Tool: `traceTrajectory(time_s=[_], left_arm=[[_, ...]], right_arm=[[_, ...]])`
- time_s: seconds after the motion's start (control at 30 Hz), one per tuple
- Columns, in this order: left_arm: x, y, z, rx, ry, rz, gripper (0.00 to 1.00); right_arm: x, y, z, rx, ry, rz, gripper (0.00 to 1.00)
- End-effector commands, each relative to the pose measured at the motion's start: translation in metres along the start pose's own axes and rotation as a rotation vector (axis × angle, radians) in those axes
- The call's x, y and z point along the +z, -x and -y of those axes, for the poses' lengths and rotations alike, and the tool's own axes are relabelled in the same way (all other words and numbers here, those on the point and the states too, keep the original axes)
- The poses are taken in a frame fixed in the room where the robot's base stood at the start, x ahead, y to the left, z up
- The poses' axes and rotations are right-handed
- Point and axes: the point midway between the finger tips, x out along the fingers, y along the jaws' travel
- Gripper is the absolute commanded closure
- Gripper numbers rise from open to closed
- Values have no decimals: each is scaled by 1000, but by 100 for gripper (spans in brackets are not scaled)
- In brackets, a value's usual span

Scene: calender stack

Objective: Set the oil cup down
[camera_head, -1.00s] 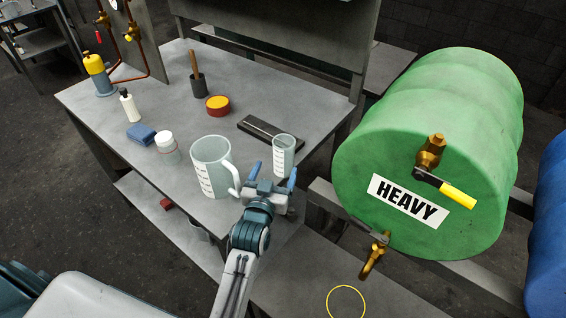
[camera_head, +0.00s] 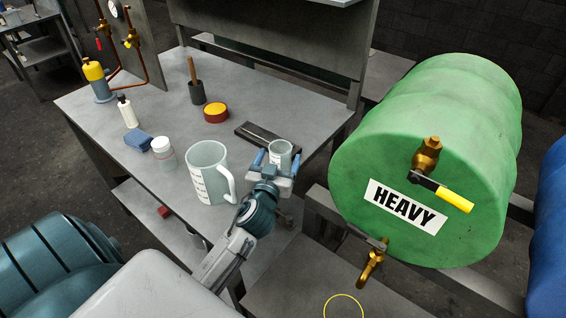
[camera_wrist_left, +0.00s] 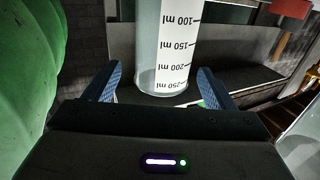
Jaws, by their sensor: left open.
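The oil cup (camera_head: 281,149) is a small clear cup with graduation marks, near the right front edge of the grey workbench (camera_head: 120,92). My left gripper (camera_head: 278,161) is open, its blue fingers to either side of the cup; the gripper hides the cup's lower part in the head view. In the left wrist view the cup (camera_wrist_left: 160,45) shows between the open fingers (camera_wrist_left: 160,78), with a narrow gap on each side. Its markings run from 100 to 250 ml. My right gripper is not in view.
A larger graduated jug with a handle (camera_head: 207,168) stands close to the left of my gripper. A green drum (camera_head: 430,140) marked HEAVY is at the right.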

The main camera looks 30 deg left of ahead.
Motion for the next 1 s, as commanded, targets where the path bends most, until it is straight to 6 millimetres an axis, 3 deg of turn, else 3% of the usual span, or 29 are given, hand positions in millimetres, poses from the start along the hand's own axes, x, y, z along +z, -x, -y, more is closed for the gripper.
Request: traceTrajectory(time_s=[0.3,0.43,0.73,1.0], left_arm=[[-12,-36,3,0,-2,-1,23],[-8,-51,2,2,-1,0,23],[-5,-55,2,2,0,1,23],[-5,-55,2,2,0,1,76]], right_arm=[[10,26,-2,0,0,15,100],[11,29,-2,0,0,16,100],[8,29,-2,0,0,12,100],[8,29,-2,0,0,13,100]])
